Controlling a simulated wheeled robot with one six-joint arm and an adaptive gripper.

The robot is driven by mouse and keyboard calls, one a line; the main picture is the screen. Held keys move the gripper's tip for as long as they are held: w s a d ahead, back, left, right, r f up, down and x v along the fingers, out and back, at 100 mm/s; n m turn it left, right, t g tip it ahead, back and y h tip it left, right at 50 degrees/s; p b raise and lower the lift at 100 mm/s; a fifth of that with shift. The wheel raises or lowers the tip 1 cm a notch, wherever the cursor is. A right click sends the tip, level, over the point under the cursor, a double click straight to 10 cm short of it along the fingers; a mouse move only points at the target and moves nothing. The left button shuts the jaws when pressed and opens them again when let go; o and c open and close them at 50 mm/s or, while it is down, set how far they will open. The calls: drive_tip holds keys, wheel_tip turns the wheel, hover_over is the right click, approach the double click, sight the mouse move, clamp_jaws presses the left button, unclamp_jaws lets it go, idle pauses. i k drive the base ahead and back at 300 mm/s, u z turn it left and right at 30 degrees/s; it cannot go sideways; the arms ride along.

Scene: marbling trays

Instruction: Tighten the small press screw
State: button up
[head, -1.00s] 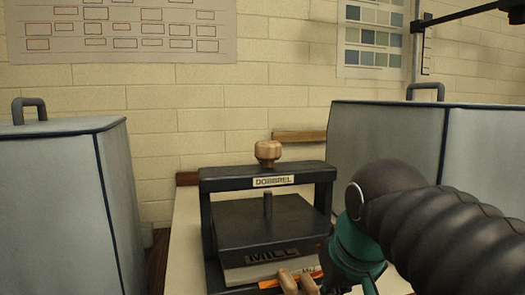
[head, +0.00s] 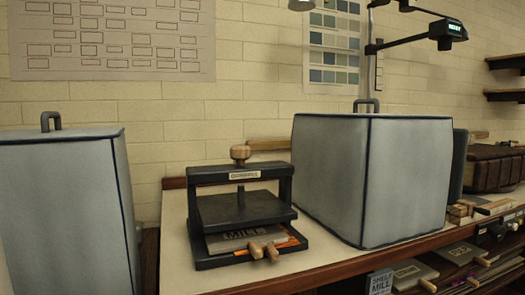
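The small press (head: 245,222) is a black frame with a crossbar bearing a pale name plate, standing on the bench. Its screw has a round wooden knob (head: 240,152) on top of the crossbar, and a short length of shaft shows below it. The black platen (head: 243,206) sits beneath the crossbar. My gripper is not in view, and nothing touches the knob.
A grey covered box (head: 385,180) stands close to the right of the press, and another (head: 65,205) stands to the left. Bare bench (head: 180,258) shows left of the press. A lamp arm (head: 415,40) hangs at upper right. Open shelving lies below the bench.

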sight(240, 153)
drive_tip(key=z, duration=0.9)
drive_tip(key=i, duration=0.65)
drive_tip(key=u, duration=1.05)
